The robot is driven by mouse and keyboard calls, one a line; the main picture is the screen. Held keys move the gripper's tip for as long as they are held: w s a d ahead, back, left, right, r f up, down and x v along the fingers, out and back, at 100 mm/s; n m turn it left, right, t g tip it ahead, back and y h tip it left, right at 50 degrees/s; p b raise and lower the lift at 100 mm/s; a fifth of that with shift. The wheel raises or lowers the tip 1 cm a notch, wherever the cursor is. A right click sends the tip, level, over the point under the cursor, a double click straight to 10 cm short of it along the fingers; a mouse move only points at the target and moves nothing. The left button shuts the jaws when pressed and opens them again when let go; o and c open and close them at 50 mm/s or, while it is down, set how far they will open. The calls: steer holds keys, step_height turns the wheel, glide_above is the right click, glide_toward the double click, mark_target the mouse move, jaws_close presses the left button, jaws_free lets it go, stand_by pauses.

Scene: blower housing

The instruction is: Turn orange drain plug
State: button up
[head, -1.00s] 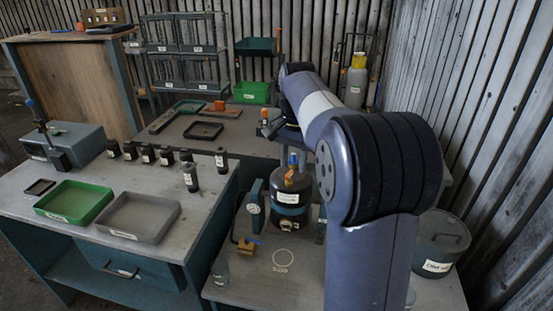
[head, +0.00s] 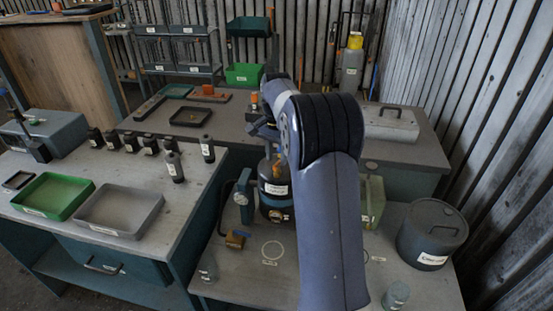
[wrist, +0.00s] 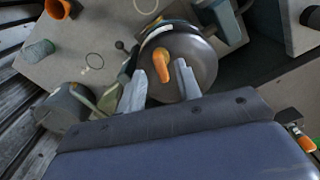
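In the wrist view, an orange part (wrist: 160,66), which looks like the drain plug, stands on the top of a dark round housing (wrist: 203,60). My gripper (wrist: 160,84) is open, with one pale finger to each side of the orange part's near end. I cannot tell how far the fingertips are above it, and no contact shows. In the head view the housing (head: 275,188) is a dark canister with a white label, standing on the near bench. My arm partly covers its top, and only a little orange shows there. My fingers are not clearly visible in that view.
A grey lidded pot (head: 432,236) and a small greenish jar (head: 396,294) stand right of my arm. A green tray (head: 52,196) and a grey tray (head: 119,209) sit on the left bench.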

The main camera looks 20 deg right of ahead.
steer(key=shift+f, duration=0.95)
jaws_close()
